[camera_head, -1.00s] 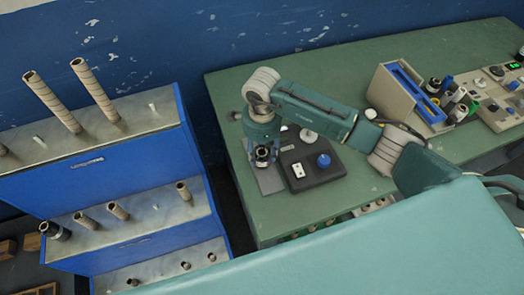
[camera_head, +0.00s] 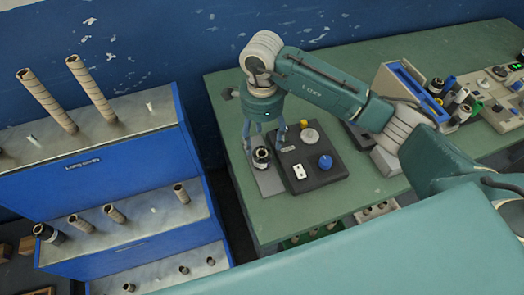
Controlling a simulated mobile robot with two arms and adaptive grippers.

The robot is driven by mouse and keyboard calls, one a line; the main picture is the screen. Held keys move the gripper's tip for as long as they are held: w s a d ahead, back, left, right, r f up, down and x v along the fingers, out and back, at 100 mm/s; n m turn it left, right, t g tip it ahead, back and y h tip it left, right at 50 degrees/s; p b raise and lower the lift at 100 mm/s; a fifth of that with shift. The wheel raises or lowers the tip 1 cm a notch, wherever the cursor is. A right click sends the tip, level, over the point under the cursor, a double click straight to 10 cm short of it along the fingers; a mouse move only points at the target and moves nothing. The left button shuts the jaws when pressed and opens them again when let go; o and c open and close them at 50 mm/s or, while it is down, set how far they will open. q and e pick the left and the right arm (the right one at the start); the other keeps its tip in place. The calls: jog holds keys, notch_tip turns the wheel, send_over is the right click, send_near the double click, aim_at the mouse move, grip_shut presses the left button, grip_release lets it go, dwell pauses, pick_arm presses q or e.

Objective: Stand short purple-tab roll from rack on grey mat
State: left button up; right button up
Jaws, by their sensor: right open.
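A short dark roll (camera_head: 261,158) with a pale core end stands upright on the grey mat (camera_head: 271,184) at the left end of the green bench. I cannot make out a purple tab on it. My right gripper (camera_head: 263,138) points down just above the roll, open, its blue-grey fingers spread to either side of the roll's top. The roll appears free of the fingers. My left gripper is not in view.
A black control box (camera_head: 318,174) with a blue knob sits right beside the mat. A beige holder with a blue slot (camera_head: 402,85) and several small rolls (camera_head: 455,95) stand farther right. Tall cardboard cores (camera_head: 92,88) rise from the rack's top.

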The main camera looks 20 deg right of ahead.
jog(key=shift+r+b, duration=0.5)
jog(key=shift+r, duration=1.75)
